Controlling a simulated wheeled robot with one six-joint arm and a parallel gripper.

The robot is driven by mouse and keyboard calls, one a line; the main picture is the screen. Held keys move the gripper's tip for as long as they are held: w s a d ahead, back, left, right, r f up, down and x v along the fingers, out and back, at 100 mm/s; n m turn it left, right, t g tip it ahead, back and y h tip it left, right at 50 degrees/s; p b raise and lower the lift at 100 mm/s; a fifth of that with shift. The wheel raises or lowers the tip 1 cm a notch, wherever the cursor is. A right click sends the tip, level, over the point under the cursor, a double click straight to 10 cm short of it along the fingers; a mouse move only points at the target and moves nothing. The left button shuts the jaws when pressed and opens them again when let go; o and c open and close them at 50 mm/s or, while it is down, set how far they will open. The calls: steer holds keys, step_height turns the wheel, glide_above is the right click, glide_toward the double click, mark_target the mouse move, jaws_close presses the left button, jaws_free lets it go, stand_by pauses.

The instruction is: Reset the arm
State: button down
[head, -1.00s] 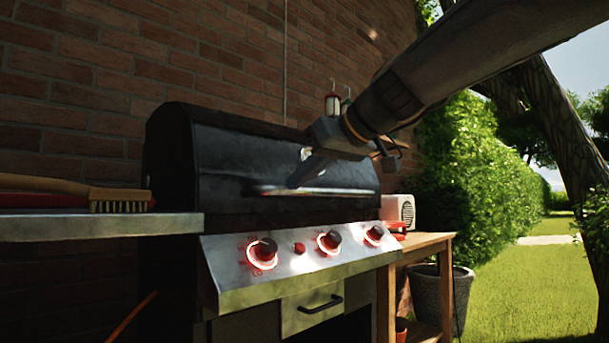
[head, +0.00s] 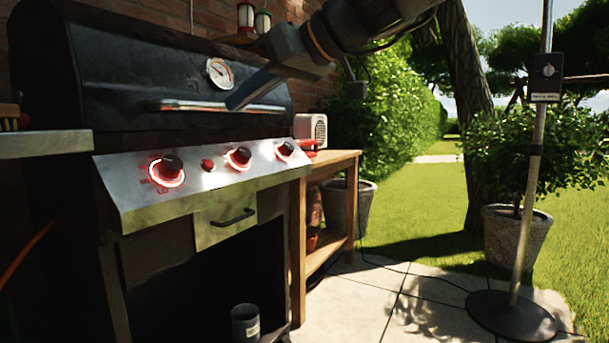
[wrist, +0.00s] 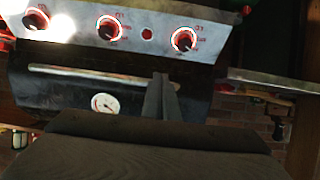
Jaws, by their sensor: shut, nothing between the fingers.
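My gripper (head: 234,102) is shut and empty. In the head view it comes in from the upper right, and its fingertips overlap the handle bar (head: 183,105) of the black grill lid (head: 130,60). I cannot tell whether they touch it. In the wrist view, which is upside down, the shut fingers (wrist: 160,85) point toward the grill front, beside the handle bar (wrist: 90,75) and the thermometer dial (wrist: 104,103).
A steel panel with red-lit knobs (head: 167,170) fronts the grill. A wooden side table (head: 335,158) holds a white box (head: 311,127). A pole on a round base (head: 511,318) stands at right on paving. Lanterns (head: 246,17) are behind the grill.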

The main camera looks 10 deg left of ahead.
steer(key=s+d+f+m+g+h+p, duration=0.1)
steer(key=s+f+h, duration=0.1)
steer(key=s+f, duration=0.3)
steer(key=s+d+f+m+g+h+p, duration=0.1)
steer(key=s+d+f+m, duration=0.1)
steer(key=f, duration=0.6)
steer(key=s+d+f+m+g+h, duration=0.1)
steer(key=s+f+h, duration=0.1)
steer(key=s+f, duration=0.3)
steer(key=s+d+f+m+g+h+p, duration=0.1)
steer(key=s+d+f+m+h, duration=0.15)
steer(key=s+d+f, duration=0.5)
steer(key=s+d+f+m+g+h+p, duration=0.1)
steer(key=s+d+f+h+p, duration=0.25)
steer(key=f, duration=0.65)
steer(key=d+r+m+p, duration=0.3)
steer(key=d+r+p, duration=0.8)
steer(key=p, duration=0.7)
steer(key=s+d+r+m+h+p, duration=0.1)
steer(key=d+r+m+p, duration=0.2)
steer(key=d+r+p, duration=0.8)
step_height(320, 180, up, 7)
steer(key=p, duration=0.7)
